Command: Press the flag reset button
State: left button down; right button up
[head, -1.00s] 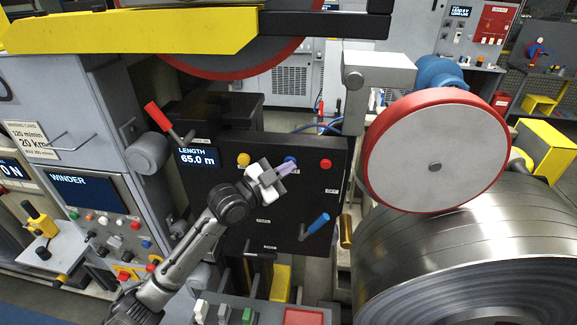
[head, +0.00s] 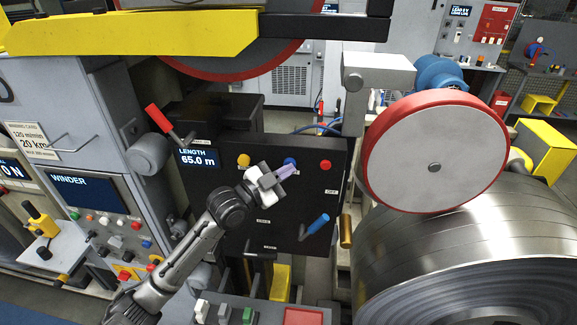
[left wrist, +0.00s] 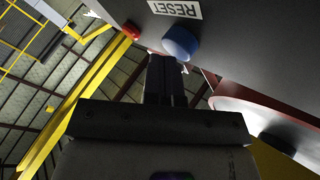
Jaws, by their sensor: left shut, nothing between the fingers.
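The blue button (head: 290,160) sits in the top row of the black panel, between a yellow and a red button. In the left wrist view the blue button (left wrist: 180,43) is a round dome beside an upside-down RESET label (left wrist: 174,8). My left gripper (head: 289,171) is shut and empty, its fingertips just below the blue button in the head view. In the left wrist view the fingertips (left wrist: 165,62) are close beside the button; whether they touch it I cannot tell. My right gripper is not in view.
The yellow button (head: 243,160) and red button (head: 326,164) flank it. A blue-handled lever (head: 317,223) projects lower on the panel. A red-handled crank (head: 158,117) and length display (head: 198,159) are left. A large red-rimmed roller (head: 433,150) and steel coil (head: 470,255) stand right.

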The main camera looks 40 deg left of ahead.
pick_arm(q)
jog(key=s+d+p, duration=0.3)
jog(key=s, duration=0.2)
dwell(0.4)
jog(key=shift+d, duration=0.1)
dwell(0.7)
jog(key=s+f+n+g+y, duration=0.4)
jog(key=f+n+g+y, duration=0.15)
jog(key=f+g, duration=0.2)
jog(key=s+d+f+g+p, duration=0.2)
jog(key=s+d+f, duration=0.2)
jog(key=s, duration=0.5)
jog(key=s+d+f+n+g+h+p, duration=0.1)
jog(key=s+d+f+g+p, duration=0.1)
jog(key=s+f, duration=0.4)
jog(key=s+d+f+n+g+p, duration=0.1)
jog(key=s+d+f+g, duration=0.3)
jog(key=s, duration=0.8)
jog(key=shift+d+f+p, duration=0.6)
jog(key=shift+d+f, duration=0.15)
jog(key=shift+d, duration=0.15)
